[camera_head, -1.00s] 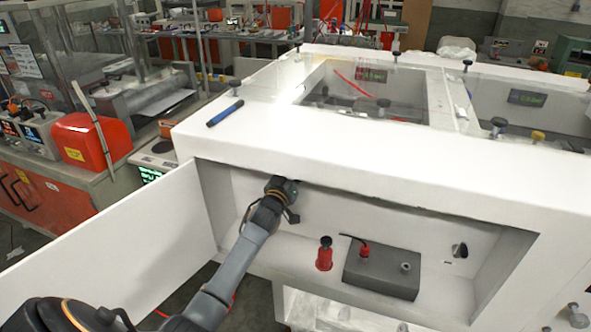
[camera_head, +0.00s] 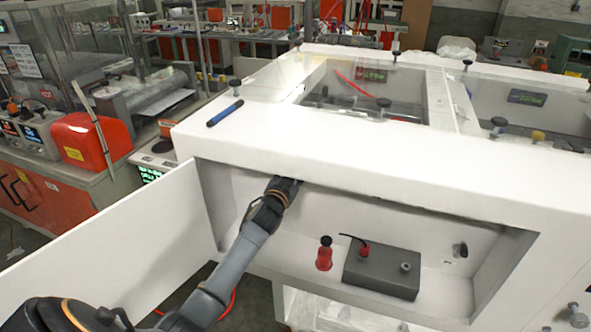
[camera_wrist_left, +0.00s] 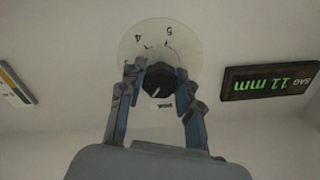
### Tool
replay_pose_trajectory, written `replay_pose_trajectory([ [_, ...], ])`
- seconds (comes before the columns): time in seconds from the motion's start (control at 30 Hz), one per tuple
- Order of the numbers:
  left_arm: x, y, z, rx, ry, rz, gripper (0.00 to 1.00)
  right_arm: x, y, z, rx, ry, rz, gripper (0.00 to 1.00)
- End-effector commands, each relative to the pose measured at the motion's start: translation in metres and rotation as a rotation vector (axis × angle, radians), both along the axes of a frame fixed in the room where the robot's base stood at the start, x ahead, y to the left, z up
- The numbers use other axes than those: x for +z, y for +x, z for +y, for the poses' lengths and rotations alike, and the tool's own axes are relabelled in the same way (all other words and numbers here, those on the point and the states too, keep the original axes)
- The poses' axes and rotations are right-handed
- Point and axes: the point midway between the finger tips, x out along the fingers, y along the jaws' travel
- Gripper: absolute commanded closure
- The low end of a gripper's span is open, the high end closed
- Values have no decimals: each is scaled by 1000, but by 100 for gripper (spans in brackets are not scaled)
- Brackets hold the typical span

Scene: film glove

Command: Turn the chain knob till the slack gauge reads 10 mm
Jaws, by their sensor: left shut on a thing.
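In the left wrist view the black knob (camera_wrist_left: 158,82) sits on a round pale dial (camera_wrist_left: 140,38) with numbers, 4 and 5 among them, and a white pointer mark. My left gripper (camera_wrist_left: 161,86) is shut on the knob, one finger on each side. The slack gauge (camera_wrist_left: 269,82) is a dark display to the right of the dial; its green text is upside down and reads SAG 11 mm. In the head view my left gripper (camera_head: 288,184) reaches up under the top edge of the open white compartment, which hides the knob and gauge. My right gripper is not in view.
The white door (camera_head: 110,250) stands open at left. A red bottle-like object (camera_head: 324,255) and a grey box (camera_head: 382,271) stand on the compartment floor. A blue pen (camera_head: 225,113) lies on top of the machine. Another scale-like label (camera_wrist_left: 15,85) shows at left in the wrist view.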

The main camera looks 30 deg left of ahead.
Motion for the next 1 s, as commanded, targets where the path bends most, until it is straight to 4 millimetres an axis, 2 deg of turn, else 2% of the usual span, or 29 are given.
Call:
replay_pose_trajectory([
  [0.4,-1,0,0,0,201,49,98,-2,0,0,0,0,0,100],
  [0.97,-1,0,0,-1,235,58,98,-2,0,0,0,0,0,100],
  [1.0,-1,0,0,-1,234,58,64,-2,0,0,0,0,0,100],
])
